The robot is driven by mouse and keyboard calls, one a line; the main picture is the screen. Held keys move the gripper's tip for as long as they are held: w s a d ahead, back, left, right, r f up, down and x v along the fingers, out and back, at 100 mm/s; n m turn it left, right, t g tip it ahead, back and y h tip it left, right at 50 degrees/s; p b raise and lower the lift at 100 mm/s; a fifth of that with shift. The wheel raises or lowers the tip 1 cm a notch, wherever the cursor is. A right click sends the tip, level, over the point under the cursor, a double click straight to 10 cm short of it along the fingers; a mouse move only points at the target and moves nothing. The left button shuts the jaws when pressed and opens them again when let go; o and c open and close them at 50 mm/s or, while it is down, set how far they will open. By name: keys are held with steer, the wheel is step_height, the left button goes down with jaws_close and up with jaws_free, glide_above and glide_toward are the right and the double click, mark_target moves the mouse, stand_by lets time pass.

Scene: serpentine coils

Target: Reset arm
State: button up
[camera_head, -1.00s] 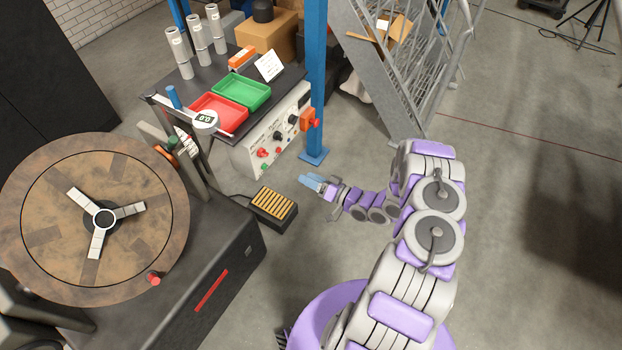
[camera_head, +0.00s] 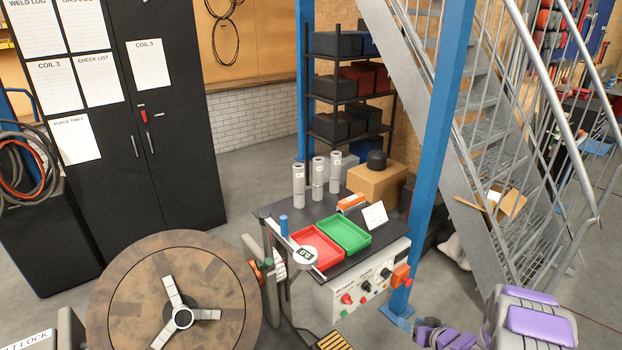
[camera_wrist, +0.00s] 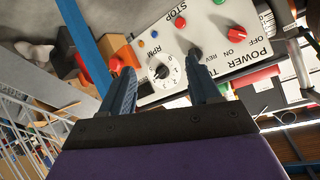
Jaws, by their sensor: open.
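In the wrist view my gripper (camera_wrist: 160,90) is open, its two dark blue fingers apart with nothing between them. Beyond the fingers is the white control panel (camera_wrist: 228,25) with an RPM dial, a STOP button and a POWER switch, seen turned over. The control panel also shows in the head view (camera_head: 350,298), on the front of the bench, to the left of my arm.
A blue post (camera_head: 437,150) stands between the bench and the metal stairs (camera_head: 490,130). The bench holds a red tray (camera_head: 322,262), a green tray (camera_head: 355,238) and grey cylinders (camera_head: 317,178). A round turntable (camera_head: 215,265) stands at the lower left. Floor right of the stairs is open.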

steer(key=s+d+r+g+h, duration=0.1)
steer(key=s+d+r+h, duration=0.15)
steer(key=r, duration=0.35)
steer(key=s+d+r+m+g+h, duration=0.1)
steer(key=r+g+h, duration=0.15)
steer(key=r, duration=0.35)
steer(key=s+d+r+g+h, duration=0.1)
steer(key=s+r+h, duration=0.15)
steer(key=r, duration=0.25)
steer(key=s+a+r+m+g, duration=0.1)
steer(key=s+a+r+g, duration=0.1)
steer(key=s+a+r, duration=0.4)
steer(key=s+a+r+g, duration=0.2)
steer(key=s+r, duration=0.2)
steer(key=s, duration=0.4)
steer(key=s+a+r+g+y, duration=0.1)
steer(key=s+a, duration=0.4)
steer(key=s, duration=0.2)
steer(key=s+a+r+n+g+y, duration=0.1)
steer(key=s+a, duration=0.3)
steer(key=s, duration=0.4)
steer(key=s+a+r+g+y, duration=0.1)
steer(key=s+a+r+g, duration=0.1)
steer(key=s+a, duration=0.3)
steer(key=s, duration=0.3)
steer(key=shift+s+a+r, duration=0.25)
steer(key=shift+a+r, duration=0.1)
